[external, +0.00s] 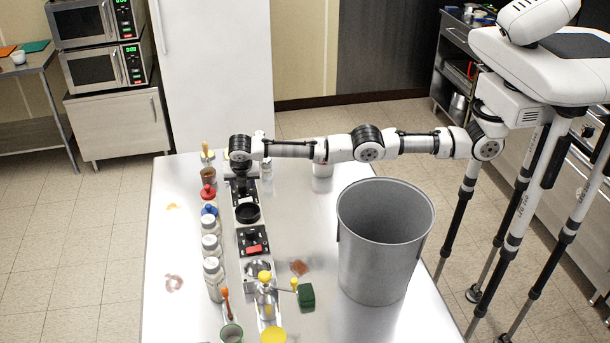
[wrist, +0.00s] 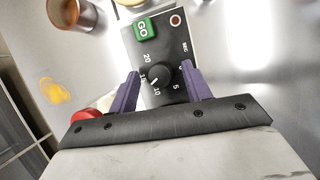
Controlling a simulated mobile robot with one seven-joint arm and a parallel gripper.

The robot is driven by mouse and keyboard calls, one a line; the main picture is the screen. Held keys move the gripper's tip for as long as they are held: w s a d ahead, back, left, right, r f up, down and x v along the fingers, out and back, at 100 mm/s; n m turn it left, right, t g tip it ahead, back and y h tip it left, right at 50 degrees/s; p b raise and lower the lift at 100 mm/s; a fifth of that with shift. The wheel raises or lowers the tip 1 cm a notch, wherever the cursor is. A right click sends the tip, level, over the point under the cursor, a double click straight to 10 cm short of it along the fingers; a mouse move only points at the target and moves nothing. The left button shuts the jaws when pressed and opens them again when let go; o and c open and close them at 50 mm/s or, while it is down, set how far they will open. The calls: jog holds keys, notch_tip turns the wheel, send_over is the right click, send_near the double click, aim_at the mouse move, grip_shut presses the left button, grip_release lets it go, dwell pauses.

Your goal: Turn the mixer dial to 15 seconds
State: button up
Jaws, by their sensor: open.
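The mixer dial (wrist: 161,75) is a dark round knob on a black panel marked 20, 15, 10, 5 and SEC. Its white mark points down-left, around 10 or between 10 and 15; I cannot tell exactly. My gripper (wrist: 162,79) is open, with one purple finger on each side of the dial. I cannot tell whether the fingers touch it. In the external view my gripper (external: 241,187) points down over the far end of the row of fixtures and hides the dial.
A green GO button (wrist: 145,27) and a red-centred round indicator (wrist: 175,20) are on the panel. In the external view, bottles, including a red-topped one (external: 208,194), stand left of the row. A large grey bin (external: 380,270) stands right.

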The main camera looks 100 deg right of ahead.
jog(key=v, duration=1.4)
jog(key=shift+p, duration=0.4)
jog(key=shift+d+f, duration=0.1)
jog(key=shift+d, duration=0.05)
jog(key=s+d+m+t+y+b, duration=0.3)
jog(key=s+d+m+y, duration=0.1)
jog(key=d+m+y, duration=0.5)
jog(key=shift+h, duration=0.5)
jog(key=p+x, duration=0.1)
jog(key=x, duration=0.3)
jog(key=p+x, duration=0.1)
jog(key=x, duration=0.4)
jog(key=d+p+x, duration=0.1)
jog(key=x, duration=0.3)
jog(key=shift+w+f+p, duration=0.2)
jog(key=shift+f+p, duration=0.1)
jog(key=shift+p, duration=0.05)
jog(key=c, duration=1)
